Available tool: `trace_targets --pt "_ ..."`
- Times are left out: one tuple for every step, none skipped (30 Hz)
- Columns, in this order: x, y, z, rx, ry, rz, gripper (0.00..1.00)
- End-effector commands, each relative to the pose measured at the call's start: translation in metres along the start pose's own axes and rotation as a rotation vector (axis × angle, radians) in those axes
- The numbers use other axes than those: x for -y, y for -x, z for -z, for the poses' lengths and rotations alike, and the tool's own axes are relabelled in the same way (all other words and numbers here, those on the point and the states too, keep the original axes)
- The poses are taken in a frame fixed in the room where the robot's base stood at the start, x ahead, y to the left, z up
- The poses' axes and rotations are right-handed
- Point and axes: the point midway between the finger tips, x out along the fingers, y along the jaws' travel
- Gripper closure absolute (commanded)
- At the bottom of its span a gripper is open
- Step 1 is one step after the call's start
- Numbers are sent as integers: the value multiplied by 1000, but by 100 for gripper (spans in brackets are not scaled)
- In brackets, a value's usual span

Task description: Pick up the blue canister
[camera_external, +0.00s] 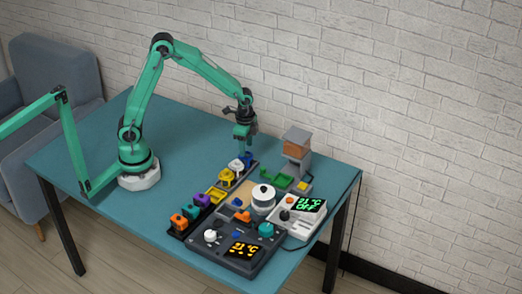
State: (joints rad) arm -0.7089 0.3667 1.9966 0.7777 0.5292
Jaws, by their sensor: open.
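The blue canister (248,159) appears as a small blue shape at the far end of a dark rack (209,208) holding a row of coloured canisters. My gripper (244,153) points down directly at this far end, very close to the blue canister. It partly hides the canister, and I cannot tell whether the fingers are around it or above it. The jaws are open. A white canister (236,165) stands next to the blue one.
Yellow (226,178), purple (202,199) and orange (179,222) canisters share the rack. A dark control panel (236,250), a white round device (263,199), a white display unit (302,208) and a grey stand (297,145) crowd the right.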

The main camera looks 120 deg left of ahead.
Motion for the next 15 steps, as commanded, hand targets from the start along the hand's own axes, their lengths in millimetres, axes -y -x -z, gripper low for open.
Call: trace_targets --pt "0 -2 0 1 0 -1 52" --pt "0 -3 0 2 0 -1 52" --pt "0 -6 -1 3 0 -2 52" --pt "0 -8 -1 3 0 -2 52" --pt "0 -11 -1 3 0 -2 52" --pt "0 -15 -1 3 0 -2 52" --pt "0 -18 -1 4 0 -2 52" --pt "0 -22 -1 4 0 -2 52" --pt "1 -26 -1 3 0 -2 52" --pt "1 -30 -1 3 0 -2 52" --pt "1 -33 -1 4 0 -2 52" --pt "1 -38 -1 3 0 -2 52" --pt "1 -41 -1 3 0 -2 52" --pt "1 -43 -1 3 0 -2 52" --pt "1 -46 -1 2 0 -1 52"
